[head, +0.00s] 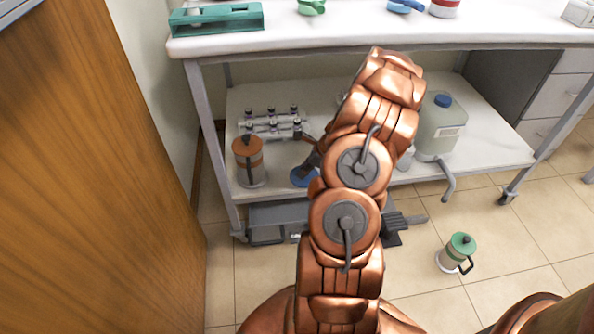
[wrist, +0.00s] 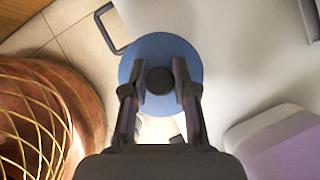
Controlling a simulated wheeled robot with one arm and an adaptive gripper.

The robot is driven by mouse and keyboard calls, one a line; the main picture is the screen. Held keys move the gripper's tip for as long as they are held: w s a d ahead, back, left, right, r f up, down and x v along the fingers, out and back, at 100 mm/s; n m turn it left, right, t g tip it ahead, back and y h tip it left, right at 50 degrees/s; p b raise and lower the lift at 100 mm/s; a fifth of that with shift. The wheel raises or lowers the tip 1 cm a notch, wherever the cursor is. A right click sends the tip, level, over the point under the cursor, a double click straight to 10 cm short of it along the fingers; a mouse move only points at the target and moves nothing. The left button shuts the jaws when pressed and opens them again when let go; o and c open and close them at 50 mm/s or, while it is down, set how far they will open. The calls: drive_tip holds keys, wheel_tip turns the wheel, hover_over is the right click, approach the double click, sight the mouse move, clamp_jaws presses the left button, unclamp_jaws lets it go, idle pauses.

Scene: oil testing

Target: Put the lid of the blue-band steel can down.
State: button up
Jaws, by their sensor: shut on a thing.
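The blue lid (wrist: 190,62) is a round disc with a black knob (wrist: 159,80) at its centre. My gripper (wrist: 160,88) is shut on this knob in the wrist view. In the head view the lid (head: 303,178) shows as a blue disc close to the front edge of the lower shelf, beside my arm. My fingers are mostly hidden there. A dark angular handle (wrist: 104,28) shows just beyond the lid in the wrist view. The can's body is hidden or not clear, and I cannot tell whether the lid touches anything below.
An orange-topped can (head: 249,162) stands left of the lid on the lower shelf (head: 480,140), with a rack of vials (head: 272,124) behind. A jug with a blue cap (head: 440,127) stands right. A green-lidded can (head: 458,254) is on the floor. A wooden panel (head: 100,180) fills the left.

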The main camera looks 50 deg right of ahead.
sight(298, 167)
drive_tip(key=w, duration=0.1)
drive_tip(key=w+d, duration=0.1)
drive_tip(key=w, duration=0.1)
drive_tip(key=shift+w+f, duration=0.2)
drive_tip(key=shift+w, duration=0.05)
drive_tip(key=shift+w+f+b, duration=0.1)
drive_tip(key=shift+w+b, duration=0.3)
drive_tip(key=shift+w, duration=0.2)
drive_tip(key=shift+s+f+b, duration=0.1)
drive_tip(key=shift+f+b, duration=0.6)
drive_tip(key=shift+f, duration=0.95)
drive_tip(key=shift+f, duration=0.15)
drive_tip(key=o, duration=1)
drive_tip(key=p+v, duration=0.3)
drive_tip(key=v, duration=0.8)
drive_tip(key=shift+s+r, duration=0.1)
drive_tip(key=shift+r, duration=0.15)
drive_tip(key=shift+s+d+r, duration=0.1)
drive_tip(key=shift+s+r, duration=0.1)
drive_tip(key=shift+r, duration=0.15)
